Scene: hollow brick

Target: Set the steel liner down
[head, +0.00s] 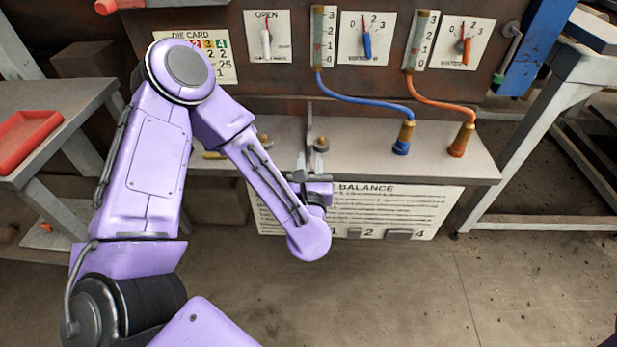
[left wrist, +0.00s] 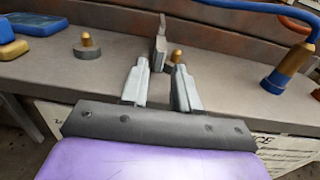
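My left gripper (head: 311,162) reaches over the grey bench shelf; its two fingers (left wrist: 162,68) stand apart with a visible gap. A thin upright grey metal piece (left wrist: 160,38) stands at the fingertips, nearer the left finger in the left wrist view; it also shows in the head view (head: 309,122). It may be the steel liner, but I cannot tell for sure, nor whether a finger touches it. A brass-tipped stub (left wrist: 177,56) shows just beyond the right finger. My right gripper is not in view.
Another brass-tipped stub on a grey base (left wrist: 87,46) stands to the left on the shelf (head: 350,150). Blue (head: 402,138) and orange (head: 462,138) hose fittings stand to the right. A red tray (head: 25,138) lies on the left table. A gauge panel rises behind.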

